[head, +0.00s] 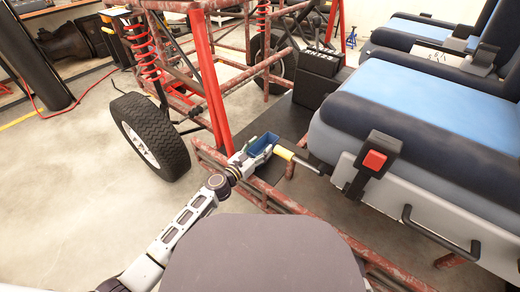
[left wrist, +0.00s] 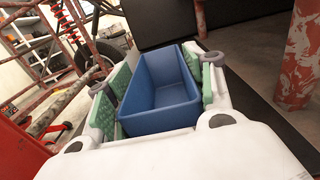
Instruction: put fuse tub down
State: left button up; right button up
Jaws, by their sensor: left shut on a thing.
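The fuse tub is an open blue rectangular bin (head: 264,143), and it looks empty in the left wrist view (left wrist: 160,88). My left gripper (head: 257,153) is shut on it, with a green-padded finger along each long side. My right gripper does not show.
A black box (head: 318,75) sits farther back. Red frame tubes (head: 212,90) rise close to the left.

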pick_arm(q)
jog(key=shift+f, duration=0.15)
jog(key=o, duration=0.8)
jog(key=shift+r, duration=0.2)
